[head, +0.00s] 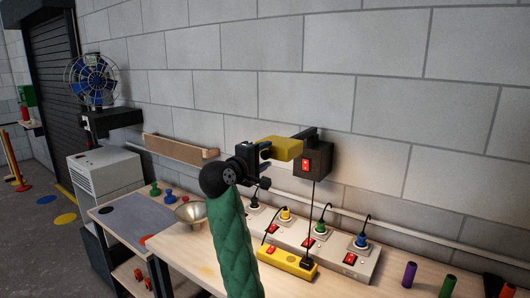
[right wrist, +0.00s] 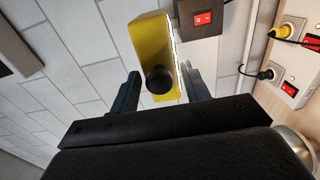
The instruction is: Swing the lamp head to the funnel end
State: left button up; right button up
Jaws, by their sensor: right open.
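The yellow lamp head (head: 284,148) sits on a dark arm from a black wall box (head: 313,160) with a red switch. Its black knob (right wrist: 159,80) faces me in the right wrist view. My right gripper (head: 264,167) is open just left of the lamp head. In the right wrist view its two fingers stand either side of the yellow head (right wrist: 148,42) and knob; I cannot tell whether they touch. The metal funnel (head: 190,213) stands on the bench to the left, partly behind my green-sleeved arm. My left gripper is out of view.
A grey socket panel (head: 335,250) with several plugs and a yellow power strip (head: 287,262) lie below the lamp. Coloured cylinders (head: 409,275) stand at the right. A wooden ledge (head: 180,149) and a fan (head: 94,80) are at the left.

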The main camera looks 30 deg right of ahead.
jog(key=shift+w+d, duration=0.1)
jog(key=shift+d, duration=0.05)
jog(key=shift+c, duration=0.5)
grip_shut()
